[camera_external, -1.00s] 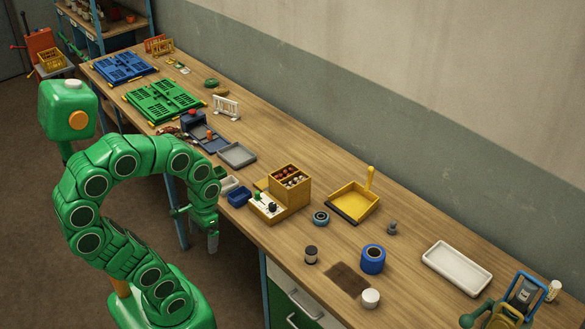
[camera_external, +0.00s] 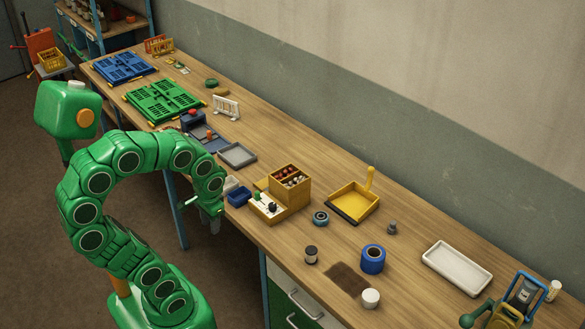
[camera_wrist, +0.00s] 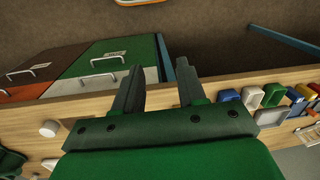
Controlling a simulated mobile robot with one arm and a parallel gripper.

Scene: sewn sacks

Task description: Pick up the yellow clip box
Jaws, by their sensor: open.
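A small yellow box (camera_wrist: 295,95) shows at the right of the wrist view, in a row of coloured bins along the bench edge. In the external view my arm hides part of that row, and I cannot pick this box out there. A larger yellow compartment box (camera_external: 291,178) holding small round items stands mid-bench; I cannot tell which one is the clip box. My gripper (camera_wrist: 160,82) is open and empty, its two fingers apart. In the external view my gripper (camera_external: 212,219) hangs beside the bench's front edge, partly hidden, apart from both boxes.
A blue bin (camera_external: 239,196) lies near the front edge, left of the compartment box. Drawers (camera_wrist: 100,65) show below the bench edge.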

